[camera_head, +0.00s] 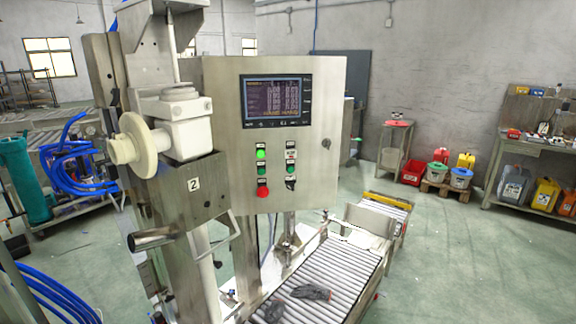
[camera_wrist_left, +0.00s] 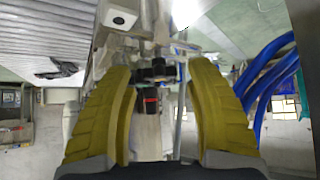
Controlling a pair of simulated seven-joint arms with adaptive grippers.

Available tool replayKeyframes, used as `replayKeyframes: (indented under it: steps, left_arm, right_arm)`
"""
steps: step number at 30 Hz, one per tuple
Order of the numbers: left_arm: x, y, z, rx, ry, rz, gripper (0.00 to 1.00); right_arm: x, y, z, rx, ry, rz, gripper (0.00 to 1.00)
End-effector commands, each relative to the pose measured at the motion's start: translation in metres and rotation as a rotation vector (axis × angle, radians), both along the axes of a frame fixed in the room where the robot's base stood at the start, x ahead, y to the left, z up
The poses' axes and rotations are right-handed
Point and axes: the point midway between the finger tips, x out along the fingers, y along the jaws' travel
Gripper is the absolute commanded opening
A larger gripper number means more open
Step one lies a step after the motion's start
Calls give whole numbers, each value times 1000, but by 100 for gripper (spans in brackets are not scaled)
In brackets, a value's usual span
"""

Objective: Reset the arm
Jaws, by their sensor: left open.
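My left gripper (camera_wrist_left: 160,72) shows in the left wrist view. Its two yellow ribbed fingers are spread wide apart and nothing is held between them. Beyond the fingers, the wrist view shows grey metal machine parts (camera_wrist_left: 122,18) and a small black and red part (camera_wrist_left: 151,98); I cannot tell how far off they are. Neither gripper can be made out in the head view. My right gripper is in neither view.
A steel filling machine (camera_head: 187,205) marked 2 and a control cabinet (camera_head: 223,142) with a screen stand ahead. A roller conveyor (camera_head: 335,265) carries dark crumpled items (camera_head: 312,292). Blue hoses (camera_head: 65,165) hang at left. Green floor (camera_head: 450,260) is clear at right.

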Motion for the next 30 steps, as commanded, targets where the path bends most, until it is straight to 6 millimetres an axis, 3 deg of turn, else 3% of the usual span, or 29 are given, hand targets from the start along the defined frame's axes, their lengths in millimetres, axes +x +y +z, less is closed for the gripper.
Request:
replayKeyframes:
  steps: [10, 30]
  left_arm:
    - [-14, -2, 12, -2, 1, -2, 54]
    - [-69, -4, 71, 1, -2, -2, 54]
  right_arm:
    - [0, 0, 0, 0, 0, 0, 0]
    - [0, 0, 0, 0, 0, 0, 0]
